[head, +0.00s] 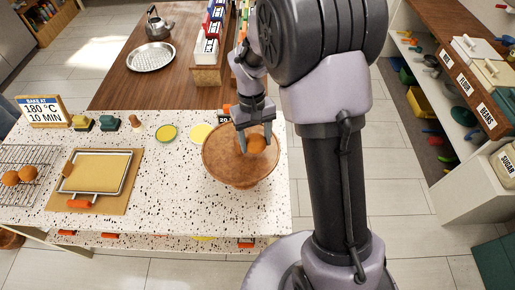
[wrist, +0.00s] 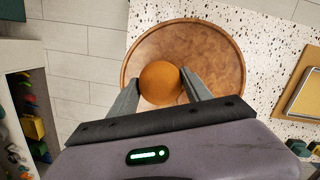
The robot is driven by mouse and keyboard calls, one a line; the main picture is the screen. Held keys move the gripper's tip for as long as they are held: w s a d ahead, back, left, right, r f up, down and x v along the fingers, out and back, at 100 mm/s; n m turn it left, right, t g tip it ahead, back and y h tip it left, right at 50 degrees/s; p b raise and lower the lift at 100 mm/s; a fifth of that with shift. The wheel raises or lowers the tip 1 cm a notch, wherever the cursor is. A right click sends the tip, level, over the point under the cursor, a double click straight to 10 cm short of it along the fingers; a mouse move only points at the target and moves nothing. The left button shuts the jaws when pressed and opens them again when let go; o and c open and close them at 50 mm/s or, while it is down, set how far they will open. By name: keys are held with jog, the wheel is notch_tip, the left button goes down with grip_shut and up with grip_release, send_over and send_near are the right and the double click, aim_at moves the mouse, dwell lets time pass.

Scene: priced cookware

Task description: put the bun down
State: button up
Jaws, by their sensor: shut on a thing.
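The bun (head: 257,144) is round and orange-brown. My gripper (head: 256,141) is shut on it. In the wrist view the bun (wrist: 160,83) sits between the two grey fingers of my gripper (wrist: 158,88), one on each side. Below it is a round brown wooden board (head: 226,163) with a raised rim, which also shows in the wrist view (wrist: 220,60). The bun is over the board's inner area. I cannot tell whether it touches the board.
The board stands near the right end of a speckled counter (head: 160,215). Yellow discs (head: 200,132) lie behind. The board's surface is otherwise clear.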

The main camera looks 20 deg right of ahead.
notch_tip(320, 180, down, 4)
jog(key=shift+s+d+r+b, duration=0.1)
jog(key=shift+b, duration=0.2)
jog(key=o, duration=1.4)
jog(key=shift+r, duration=0.1)
jog(key=shift+c, duration=0.2)
jog(key=r, duration=0.4)
jog(key=w+r+p, duration=0.1)
jog(key=r, duration=0.3)
jog(key=r+p, duration=0.1)
jog(key=r, duration=0.3)
jog(key=shift+w, duration=0.35)
notch_tip(320, 180, up, 6)
jog(key=m+t, duration=0.1)
jog(key=t, duration=0.1)
send_over(257, 148)
jog(key=w, duration=0.1)
jog(key=s+a+r+m+t+y, duration=0.1)
jog(key=s+r, duration=0.3)
jog(key=s, duration=0.4)
jog(key=s+a+r+m+t+y, duration=0.1)
jog(key=s+a+r+m+t, duration=0.1)
jog(key=s, duration=0.7)
jog(key=r+m+t, duration=0.1)
jog(key=r+t, duration=0.1)
jog(key=shift+s+t, duration=0.2)
jog(key=shift+t, duration=0.1)
jog(key=shift+a+f, duration=0.1)
jog(key=shift+f, duration=0.05)
